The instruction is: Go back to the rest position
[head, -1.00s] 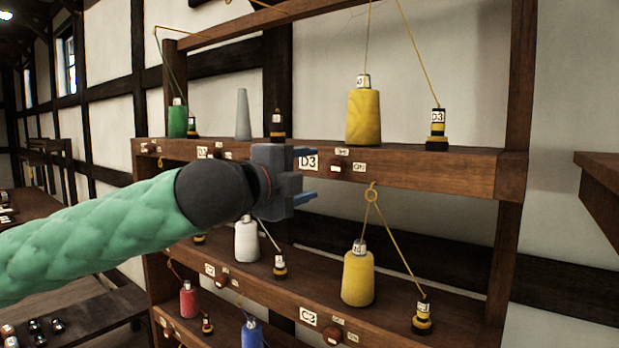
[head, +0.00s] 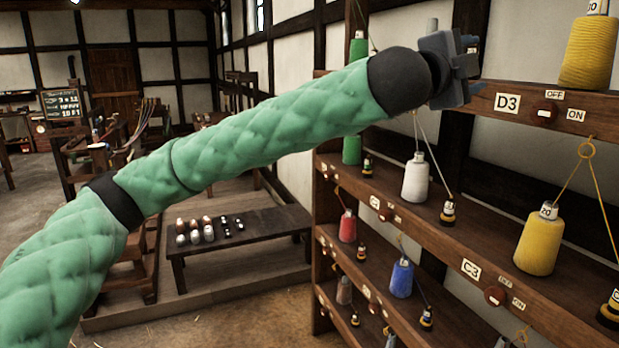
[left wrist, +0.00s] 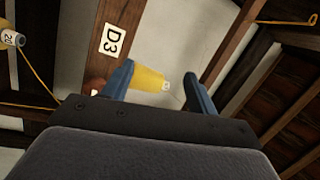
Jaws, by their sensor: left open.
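My left arm, in a green quilted sleeve, reaches from the lower left of the head view up to the shelf rack. My left gripper (head: 472,72) is in front of the upper shelf, just left of the D3 label (head: 507,103). In the left wrist view its two blue fingers (left wrist: 165,90) are apart, with nothing held between them. A yellow cone (left wrist: 148,79) shows beyond the fingers there, and the D3 label (left wrist: 111,38) is left of them. My right gripper is not in view.
The wooden rack (head: 460,240) carries cones and small spools: white (head: 416,180), yellow (head: 540,240), red (head: 347,227) and blue (head: 401,279). Threads rise from several. A low dark bench (head: 240,237) with small spools stands left of the rack. Open floor (head: 230,320) lies in front of it.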

